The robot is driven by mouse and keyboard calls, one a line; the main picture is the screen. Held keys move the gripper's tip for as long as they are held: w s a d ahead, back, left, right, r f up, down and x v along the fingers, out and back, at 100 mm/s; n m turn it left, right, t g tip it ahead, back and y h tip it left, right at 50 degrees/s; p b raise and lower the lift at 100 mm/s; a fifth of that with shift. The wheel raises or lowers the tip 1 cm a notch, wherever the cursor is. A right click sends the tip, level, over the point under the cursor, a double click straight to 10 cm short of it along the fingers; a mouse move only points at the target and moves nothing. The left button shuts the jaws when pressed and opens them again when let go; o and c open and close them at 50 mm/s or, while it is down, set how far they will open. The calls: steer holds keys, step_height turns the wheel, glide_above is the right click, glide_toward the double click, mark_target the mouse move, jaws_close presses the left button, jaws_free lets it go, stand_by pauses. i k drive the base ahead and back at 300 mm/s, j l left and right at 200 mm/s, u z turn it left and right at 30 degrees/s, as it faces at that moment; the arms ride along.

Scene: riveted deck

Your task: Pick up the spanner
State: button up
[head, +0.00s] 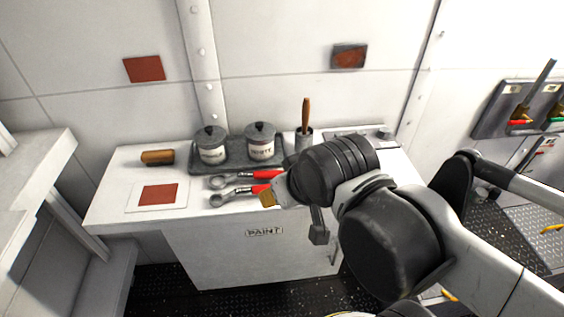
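Two spanners with red handles lie side by side on the white paint cabinet (110,205). The rear spanner (222,181) lies just in front of the grey tray, and the front spanner (222,197) lies nearer the cabinet's front edge. Their grey heads point left, and their right ends are partly hidden by my arm.
A grey tray (183,160) holds two lidded paint pots (212,146) (261,142). A cup (304,141) with a wooden-handled tool stands right of it. A brown-handled item (157,157) and a red swatch card (158,195) lie left.

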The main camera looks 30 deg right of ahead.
mark_target(256, 175)
steer(key=z, duration=1.4)
steer(key=j+u, duration=0.1)
steer(key=u, duration=0.3)
steer(key=j+u, duration=0.1)
steer(key=u, duration=0.35)
steer(key=i+j+u, duration=0.1)
steer(key=u, duration=0.3)
steer(key=i+l+u, duration=0.1)
steer(key=l+u, duration=0.2)
steer(key=i+l+u, duration=0.1)
steer(key=u, duration=0.25)
steer(key=l, duration=0.1)
